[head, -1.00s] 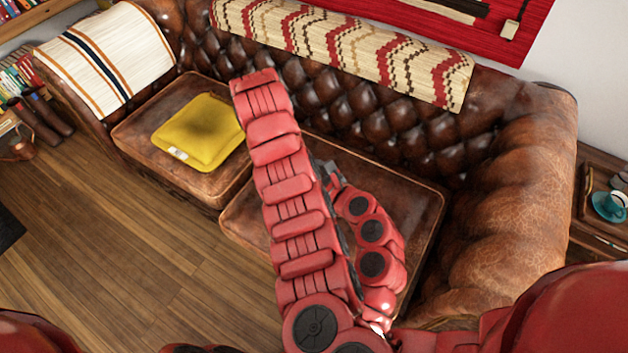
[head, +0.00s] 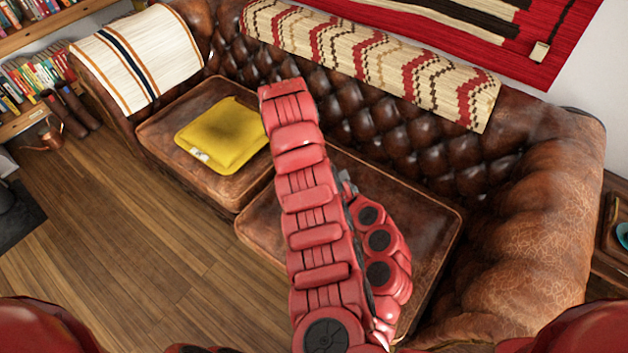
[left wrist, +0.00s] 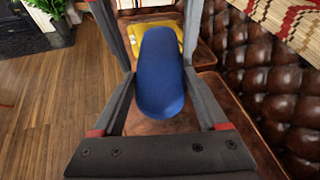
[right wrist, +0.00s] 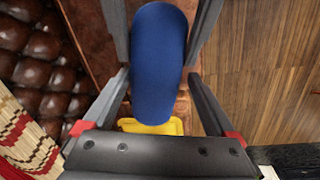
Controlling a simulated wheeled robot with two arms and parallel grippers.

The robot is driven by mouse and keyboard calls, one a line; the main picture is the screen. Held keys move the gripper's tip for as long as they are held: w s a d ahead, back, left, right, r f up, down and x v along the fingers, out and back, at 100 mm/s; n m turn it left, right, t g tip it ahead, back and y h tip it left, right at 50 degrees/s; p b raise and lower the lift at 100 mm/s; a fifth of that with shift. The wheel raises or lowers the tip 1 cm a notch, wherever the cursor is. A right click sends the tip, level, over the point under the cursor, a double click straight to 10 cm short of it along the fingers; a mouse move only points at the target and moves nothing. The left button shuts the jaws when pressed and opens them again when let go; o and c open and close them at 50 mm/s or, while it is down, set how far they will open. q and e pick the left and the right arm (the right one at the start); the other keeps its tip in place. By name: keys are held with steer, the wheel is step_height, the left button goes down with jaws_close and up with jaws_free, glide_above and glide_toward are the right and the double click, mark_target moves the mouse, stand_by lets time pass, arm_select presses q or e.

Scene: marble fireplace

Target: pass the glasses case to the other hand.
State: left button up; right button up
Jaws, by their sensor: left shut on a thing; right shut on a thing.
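The glasses case is a blue, rounded, elongated case. In the left wrist view the case (left wrist: 160,90) lies between the fingers of my left gripper (left wrist: 160,68), which is shut on it. In the right wrist view the case (right wrist: 158,85) lies between the fingers of my right gripper (right wrist: 160,62), also shut on it. Both grippers hold the same case, in the air in front of the sofa. In the head view the case is hidden, and a red arm of mine covers the middle.
A brown leather sofa (head: 540,220) fills the middle and right, with a yellow cushion (head: 222,135) on its left seat. A side table (head: 612,235) stands at the right edge. A bookshelf (head: 45,70) is at the back left.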

arm_select(q)
steer(key=shift+d+r, duration=0.1)
steer(key=shift+d, duration=0.05)
steer(key=shift+c, duration=0.8)
arm_select(e)
steer(key=shift+o, duration=1.3)
steer(key=shift+s+a, duration=0.15)
steer(key=shift+a, duration=0.1)
arm_select(q)
jaws_close()
arm_select(e)
step_height(320, 180, up, 12)
steer(key=shift+s+a, duration=0.35)
steer(key=shift+a, duration=0.1)
steer(key=shift+w+f, duration=0.1)
